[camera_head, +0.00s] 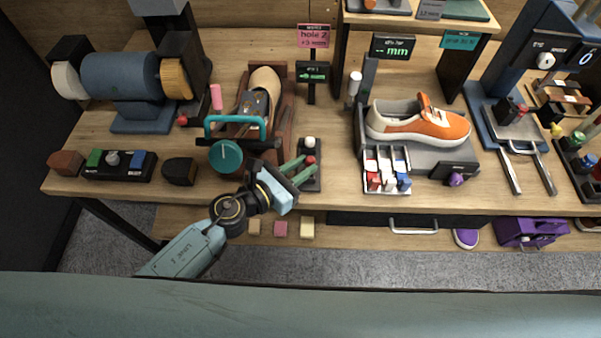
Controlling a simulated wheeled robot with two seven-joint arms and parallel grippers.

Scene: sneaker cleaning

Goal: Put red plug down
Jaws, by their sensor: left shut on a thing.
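The red plug (310,160) is a small red-topped piece at the black plug stand (312,184), just in front of a white plug (310,143). My left gripper (306,166) reaches in from the lower left, its two green fingers shut on the red plug. The lower part of the plug is hidden by the fingers, so I cannot tell whether it touches the stand. My right gripper is not in view.
Left of the stand is a shoe-stretching device with a teal handle (236,121) and a wooden last (265,82). To the right are a white tray of small coloured pieces (387,188) and an orange sneaker (420,124). Bare tabletop (338,185) lies between.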

